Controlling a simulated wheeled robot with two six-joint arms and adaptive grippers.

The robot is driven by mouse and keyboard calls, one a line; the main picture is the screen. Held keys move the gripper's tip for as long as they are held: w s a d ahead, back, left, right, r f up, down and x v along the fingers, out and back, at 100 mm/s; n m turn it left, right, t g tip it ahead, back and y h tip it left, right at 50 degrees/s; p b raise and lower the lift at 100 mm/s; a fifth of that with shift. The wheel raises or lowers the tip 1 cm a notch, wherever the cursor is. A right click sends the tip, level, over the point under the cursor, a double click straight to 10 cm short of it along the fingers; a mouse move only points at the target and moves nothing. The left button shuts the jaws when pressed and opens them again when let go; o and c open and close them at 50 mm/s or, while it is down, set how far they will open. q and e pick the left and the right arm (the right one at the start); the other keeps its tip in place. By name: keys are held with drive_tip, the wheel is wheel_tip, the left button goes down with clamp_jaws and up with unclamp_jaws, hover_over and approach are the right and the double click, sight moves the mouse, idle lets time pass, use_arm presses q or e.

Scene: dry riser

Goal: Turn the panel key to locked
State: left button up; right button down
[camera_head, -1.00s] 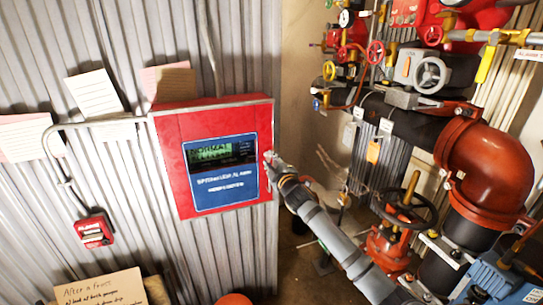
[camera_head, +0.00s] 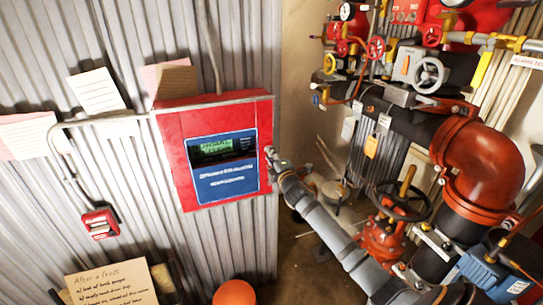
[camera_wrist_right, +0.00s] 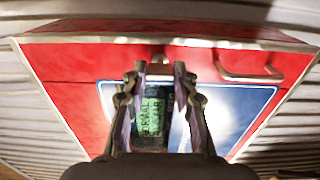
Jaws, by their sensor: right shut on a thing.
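The red alarm panel box (camera_head: 182,170) hangs on the corrugated wall, with a blue face and a dark display (camera_head: 214,148) with green text too small to read. My right gripper (camera_head: 271,155) is at the panel's right edge. In the right wrist view, the gripper (camera_wrist_right: 160,70) reaches over the panel's red front (camera_wrist_right: 80,65), its fingertips either side of a small pale piece, the panel key (camera_wrist_right: 159,58). It is shut on the key. The key is mostly hidden in the head view, and I cannot tell its angle. My left gripper is not in view.
A metal handle (camera_wrist_right: 248,72) juts from the panel beside the gripper in the wrist view. Red pipework (camera_head: 485,165) and a black handwheel (camera_head: 402,202) stand to the right. A small red call box (camera_head: 100,224) and papers (camera_head: 97,92) are on the wall at left.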

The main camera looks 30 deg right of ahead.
drive_tip(key=c, duration=1)
unclamp_jaws()
drive_tip(key=shift+c, duration=0.2)
drive_tip(key=v, duration=1.2)
